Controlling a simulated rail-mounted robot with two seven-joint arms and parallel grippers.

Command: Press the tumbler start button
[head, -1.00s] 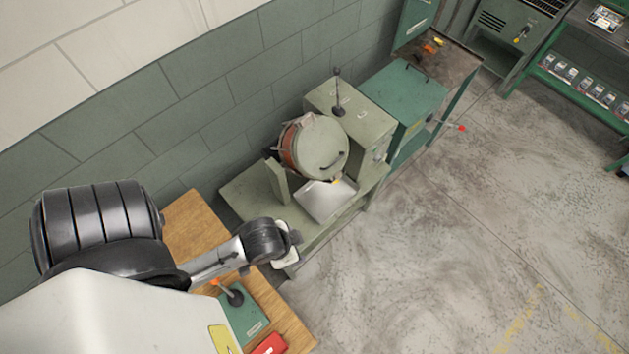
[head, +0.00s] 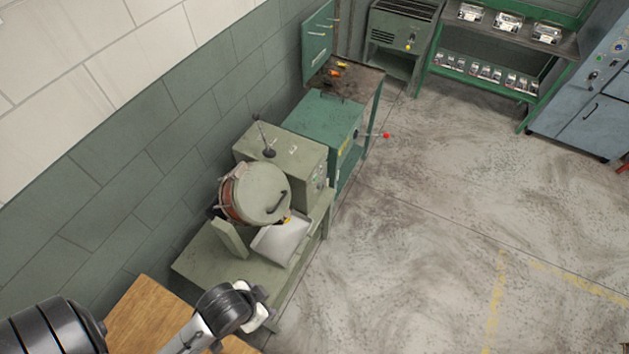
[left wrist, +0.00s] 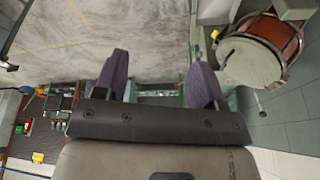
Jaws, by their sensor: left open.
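The tumbler is a drum (head: 262,193) with a reddish-brown side and a pale lid with a dark handle. It sits on a grey-green bench (head: 208,268). A grey-green box (head: 285,158) stands right behind the drum, with small controls (head: 319,177) on its right face. These are too small for me to tell which is the start button. My left gripper (head: 262,303) is in front of the bench's near end, apart from the drum. In the left wrist view, my left gripper (left wrist: 163,82) is open and empty, with the drum (left wrist: 262,50) at upper right. My right gripper is not in view.
A white tray (head: 283,240) lies below the drum. A thin lever (head: 262,138) stands up from the box. A green cabinet (head: 322,125) with a red-tipped handle (head: 386,135) stands beyond it. A wooden table (head: 150,312) is at lower left. The floor on the right is clear.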

